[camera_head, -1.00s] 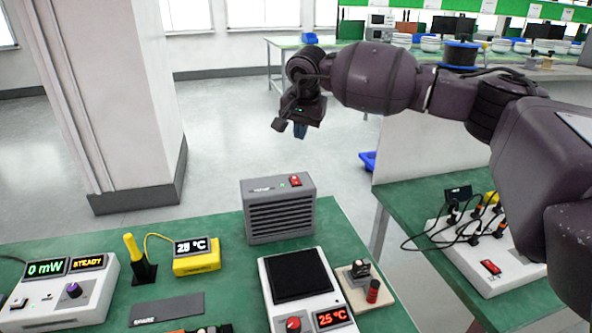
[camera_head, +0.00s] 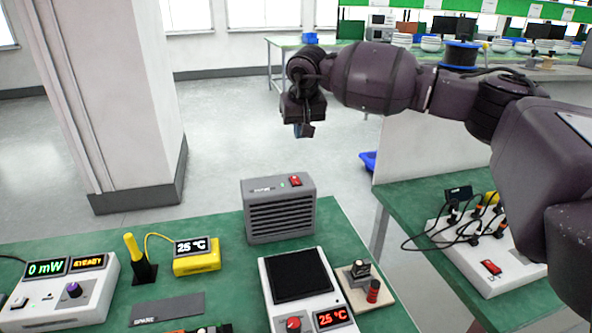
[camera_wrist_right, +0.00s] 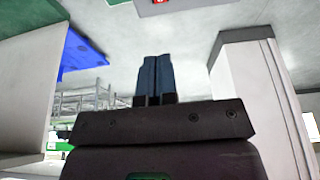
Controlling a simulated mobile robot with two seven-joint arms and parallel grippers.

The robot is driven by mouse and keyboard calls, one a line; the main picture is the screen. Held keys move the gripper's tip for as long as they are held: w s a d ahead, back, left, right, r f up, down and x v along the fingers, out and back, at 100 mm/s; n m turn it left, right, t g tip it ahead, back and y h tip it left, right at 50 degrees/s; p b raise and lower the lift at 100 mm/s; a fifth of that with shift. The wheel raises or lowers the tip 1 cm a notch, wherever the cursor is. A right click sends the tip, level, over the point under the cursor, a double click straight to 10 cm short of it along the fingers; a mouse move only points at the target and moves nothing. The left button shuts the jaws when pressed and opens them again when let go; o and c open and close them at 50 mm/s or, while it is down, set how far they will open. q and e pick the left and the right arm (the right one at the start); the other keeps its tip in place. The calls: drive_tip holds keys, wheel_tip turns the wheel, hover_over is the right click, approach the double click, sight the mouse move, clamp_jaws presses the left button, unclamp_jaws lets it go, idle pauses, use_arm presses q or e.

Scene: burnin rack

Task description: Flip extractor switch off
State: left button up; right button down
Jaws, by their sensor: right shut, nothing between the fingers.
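The extractor (camera_head: 280,218) is a grey box with a slatted front, standing at the back of the green bench in the head view. Its red switch (camera_head: 295,181) is on top toward the right, with a small green light beside it. My right gripper (camera_head: 305,131) hangs in the air above and behind the extractor, apart from it. Its blue-grey fingers (camera_wrist_right: 155,78) are together and empty in the right wrist view. A red patch on a pale thing is cut off at that view's top edge; I cannot tell for sure what it is. My left gripper is not in view.
A hotplate (camera_head: 334,323) and a small block with a red-capped part (camera_head: 373,291) stand in front of the extractor. A yellow sensor box (camera_head: 197,262) is to its left. A power strip (camera_head: 487,267) with cables lies on the right bench. The white pillar (camera_head: 130,100) stands behind left.

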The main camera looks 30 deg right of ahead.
sight(295, 177)
drive_tip(key=shift+f, duration=0.1)
drive_tip(key=b+x, duration=0.1)
drive_tip(key=x, duration=1.1)
drive_tip(key=shift+f, duration=0.95)
